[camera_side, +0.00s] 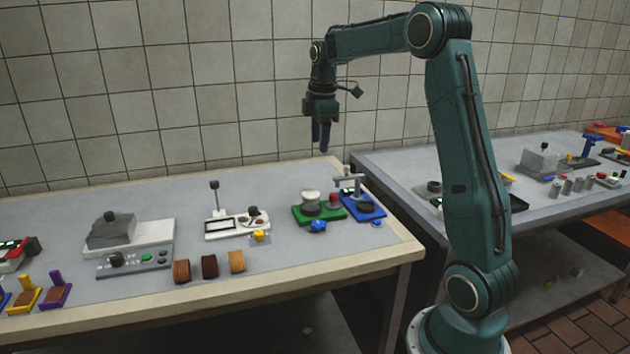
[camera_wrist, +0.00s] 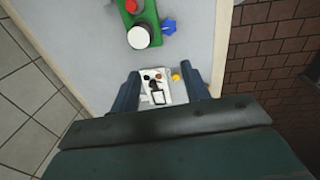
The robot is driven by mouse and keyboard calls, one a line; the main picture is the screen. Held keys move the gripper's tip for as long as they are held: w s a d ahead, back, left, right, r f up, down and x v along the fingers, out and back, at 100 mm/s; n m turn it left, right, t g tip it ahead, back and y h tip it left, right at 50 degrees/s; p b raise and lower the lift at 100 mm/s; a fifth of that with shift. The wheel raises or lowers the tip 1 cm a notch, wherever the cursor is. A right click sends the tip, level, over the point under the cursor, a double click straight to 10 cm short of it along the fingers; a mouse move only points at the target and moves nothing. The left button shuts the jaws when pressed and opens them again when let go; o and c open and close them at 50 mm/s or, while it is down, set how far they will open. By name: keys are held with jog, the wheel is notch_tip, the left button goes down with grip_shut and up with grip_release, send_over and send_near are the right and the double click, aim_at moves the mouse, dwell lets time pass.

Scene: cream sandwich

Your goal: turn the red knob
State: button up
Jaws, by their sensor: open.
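A round red knob (camera_side: 333,197) stands on a green board (camera_side: 318,214) near the right end of the left table, beside a grey-white cylinder (camera_side: 311,198). In the wrist view the red knob (camera_wrist: 133,6) is at the top edge, partly cut off, with the white cylinder (camera_wrist: 141,37) below it. A blue star-shaped knob (camera_wrist: 168,26) sits at the board's edge. My gripper (camera_side: 321,140) hangs fingers down, well above the table and apart from the knob. In the wrist view my gripper's fingers (camera_wrist: 162,75) are spread with nothing held.
A white board with a lever (camera_side: 237,226) shows between my fingers in the wrist view (camera_wrist: 155,88), with a small yellow piece (camera_wrist: 176,77) beside it. A blue board (camera_side: 364,208) with a grey T-handle adjoins the green board. The tiled wall runs behind the table.

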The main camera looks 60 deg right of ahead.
jog(key=s+a+r+m+t, duration=0.1)
jog(key=s+a+r, duration=0.1)
jog(key=a, duration=0.6)
jog(key=shift+s+r+m, duration=0.35)
jog(key=shift+r+m, duration=0.05)
jog(key=shift+r, duration=0.3)
jog(key=n+g, duration=0.2)
jog(key=n, duration=0.2)
send_over(333, 195)
notch_tip(333, 195, down, 10)
jog(key=shift+d+y, duration=0.15)
jog(key=shift+y, duration=0.15)
jog(key=shift+f, duration=0.2)
notch_tip(333, 195, down, 14)
jog(key=shift+r, duration=0.25)
